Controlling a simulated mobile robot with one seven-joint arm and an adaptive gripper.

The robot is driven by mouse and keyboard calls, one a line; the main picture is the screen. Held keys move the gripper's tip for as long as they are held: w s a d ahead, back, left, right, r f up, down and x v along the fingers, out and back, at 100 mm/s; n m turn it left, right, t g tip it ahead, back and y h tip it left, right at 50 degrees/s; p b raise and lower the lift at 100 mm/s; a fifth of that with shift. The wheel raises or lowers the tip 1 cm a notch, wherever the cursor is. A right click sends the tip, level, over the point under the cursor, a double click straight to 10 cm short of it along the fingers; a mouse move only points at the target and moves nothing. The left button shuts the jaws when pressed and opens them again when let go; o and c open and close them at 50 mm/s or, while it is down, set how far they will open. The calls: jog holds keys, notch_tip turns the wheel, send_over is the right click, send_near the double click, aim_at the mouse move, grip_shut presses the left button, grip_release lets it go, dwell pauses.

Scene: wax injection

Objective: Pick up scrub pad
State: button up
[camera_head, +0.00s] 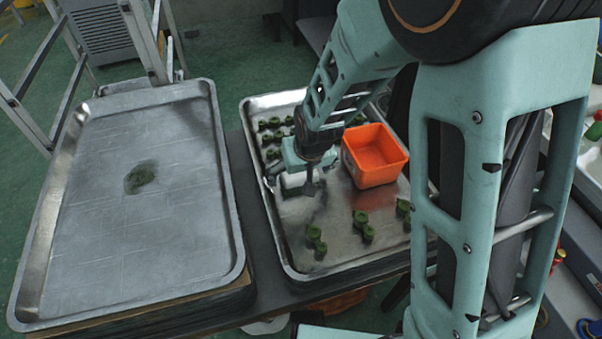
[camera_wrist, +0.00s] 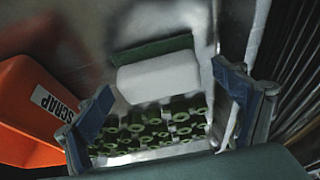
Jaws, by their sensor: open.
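The scrub pad (camera_wrist: 158,76) is a white block with a dark green layer along one side in the wrist view. It lies on the right-hand metal tray (camera_wrist: 126,22). In the head view, its white part (camera_head: 293,181) shows at the tray's left side, partly hidden by my gripper (camera_head: 311,187). In the wrist view, my gripper (camera_wrist: 162,82) has its two blue fingers spread apart. The pad appears between and just beyond the fingertips, and nothing is held. I cannot tell how far above the pad the fingertips are.
An orange bin (camera_head: 374,168) labelled SCRAP stands on the same tray, right of my gripper; it is close to one finger in the wrist view (camera_wrist: 30,105). Several green wax parts (camera_head: 315,240) lie around. The left tray (camera_head: 190,225) holds only a dark green patch (camera_head: 140,178).

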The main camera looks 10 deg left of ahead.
jog(key=c, duration=1.4)
jog(key=shift+o, duration=0.2)
